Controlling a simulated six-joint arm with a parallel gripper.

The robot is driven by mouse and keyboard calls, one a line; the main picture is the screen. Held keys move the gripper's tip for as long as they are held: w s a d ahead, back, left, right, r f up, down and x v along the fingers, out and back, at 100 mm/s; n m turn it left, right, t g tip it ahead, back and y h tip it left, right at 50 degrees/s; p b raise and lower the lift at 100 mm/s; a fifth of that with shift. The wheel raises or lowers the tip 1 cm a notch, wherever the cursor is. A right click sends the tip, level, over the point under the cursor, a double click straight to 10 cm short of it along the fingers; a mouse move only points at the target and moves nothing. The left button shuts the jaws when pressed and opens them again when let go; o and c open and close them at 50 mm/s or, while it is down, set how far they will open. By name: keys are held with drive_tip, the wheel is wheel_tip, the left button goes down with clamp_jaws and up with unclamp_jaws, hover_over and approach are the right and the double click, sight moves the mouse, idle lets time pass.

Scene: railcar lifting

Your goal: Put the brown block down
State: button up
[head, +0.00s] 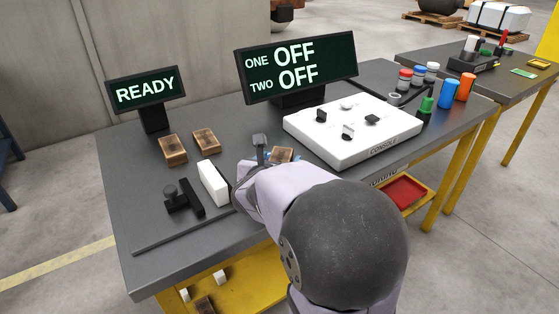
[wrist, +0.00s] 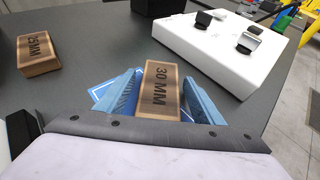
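My gripper (wrist: 161,92) has its two blue fingers on either side of a brown block (wrist: 160,92) marked "30 MM". The fingers appear closed against its sides. In the head view the brown block (head: 282,154) shows just beyond my wrist, low over the grey table (head: 225,128), and my arm hides part of it. A blue patch with white lines (wrist: 101,91) shows beneath the left finger. I cannot tell whether the block touches the surface below.
Two other brown blocks, one (head: 173,150) and another (head: 206,141), lie to the left. A white block (head: 213,184) and a black fixture (head: 183,199) stand nearer. The white console (head: 352,132) is close on the right. Two display signs, "READY" (head: 146,91) and "OFF" (head: 296,67), stand behind.

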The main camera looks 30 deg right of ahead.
idle(0.3)
drive_tip(key=shift+r, duration=0.2)
drive_tip(key=shift+s+a+r+p, duration=0.15)
drive_tip(key=shift+a+p, duration=0.1)
drive_tip(key=shift+p, duration=0.1)
drive_tip(key=p+v, duration=0.2)
drive_tip(key=v, duration=0.7)
drive_tip(key=shift+s+a+r, duration=0.15)
drive_tip(key=shift+r, duration=0.05)
drive_tip(key=shift+p+v, duration=0.5)
drive_tip(key=shift+v, duration=0.4)
drive_tip(key=shift+f, duration=0.15)
